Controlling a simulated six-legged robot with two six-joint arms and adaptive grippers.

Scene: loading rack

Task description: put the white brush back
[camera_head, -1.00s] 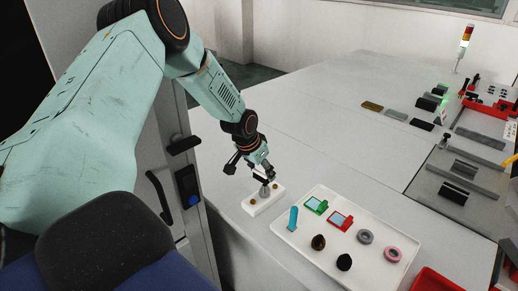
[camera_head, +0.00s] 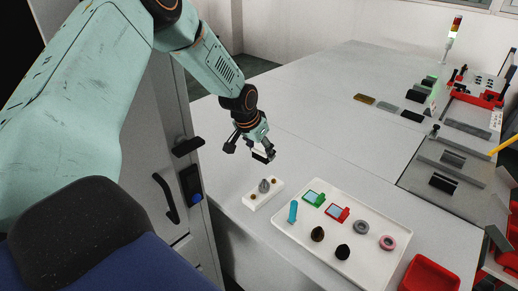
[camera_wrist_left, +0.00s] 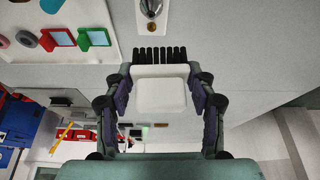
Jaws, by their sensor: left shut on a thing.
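The white brush (camera_wrist_left: 160,98) has a pale block body and a row of black bristles, which point to the top of the left wrist view. My left gripper (camera_head: 262,153) is shut on the brush body, with one finger on each side. In the head view the brush shows only as a small white piece at the fingertips. My right gripper is not in view.
A white tray (camera_head: 345,259) holds a blue tool, green and red framed pieces, dark knobs and rings. A red bin (camera_head: 430,274) stands at the lower right. Several flat blocks (camera_head: 388,107) lie farther back. The table's middle is clear.

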